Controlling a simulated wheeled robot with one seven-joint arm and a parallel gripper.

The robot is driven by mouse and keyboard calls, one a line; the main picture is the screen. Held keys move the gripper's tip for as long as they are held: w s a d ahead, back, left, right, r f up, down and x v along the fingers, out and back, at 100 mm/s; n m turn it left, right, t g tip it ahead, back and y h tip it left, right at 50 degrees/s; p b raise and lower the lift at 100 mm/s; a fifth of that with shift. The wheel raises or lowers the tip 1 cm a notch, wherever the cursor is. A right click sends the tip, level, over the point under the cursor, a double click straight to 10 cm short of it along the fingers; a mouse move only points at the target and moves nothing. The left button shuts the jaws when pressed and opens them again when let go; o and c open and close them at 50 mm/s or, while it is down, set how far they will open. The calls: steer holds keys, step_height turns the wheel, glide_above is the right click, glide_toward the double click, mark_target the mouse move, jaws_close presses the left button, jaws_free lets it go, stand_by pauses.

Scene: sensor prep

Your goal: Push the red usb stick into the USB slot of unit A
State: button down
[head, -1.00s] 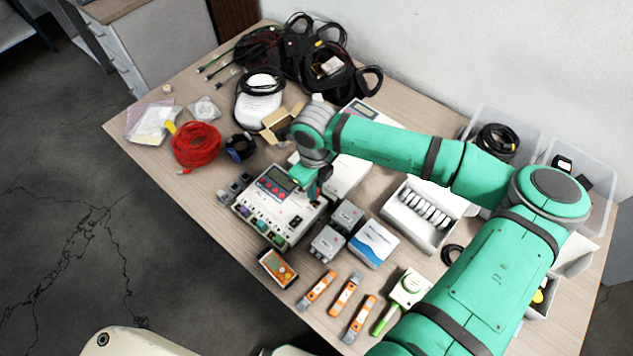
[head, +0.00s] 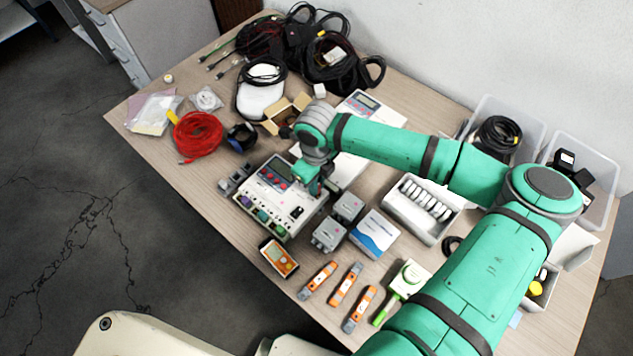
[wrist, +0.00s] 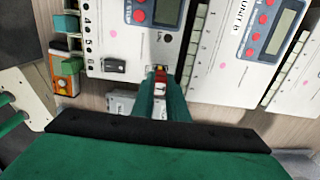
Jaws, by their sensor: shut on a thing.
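My gripper (wrist: 161,84) is shut on the red usb stick (wrist: 160,87), which shows as a small red and pale piece between the green fingers. The stick points at the near edge of a white unit (wrist: 112,42), at a small slot (wrist: 160,68) with a yellowish part. Its front end is at or very close to that slot; I cannot tell how far in it is. In the head view the unit (head: 262,202) lies under my gripper (head: 319,187), and the stick is hidden there. A neighbouring unit in the wrist view reads "UNIT B" (wrist: 241,18).
Grey boxes (head: 331,234) stand close to the unit's near right side. An orange meter (head: 278,258), orange-grey tools (head: 345,284) and a blue-white box (head: 374,235) lie in front. A red cable coil (head: 197,135) lies at left, black cables (head: 330,60) at the back.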

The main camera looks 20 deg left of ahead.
steer(key=shift+f, duration=1.05)
stand_by(3.4)
steer(key=c, duration=1.5)
jaws_free()
steer(key=shift+r, duration=0.1)
steer(key=shift+r, duration=3.45)
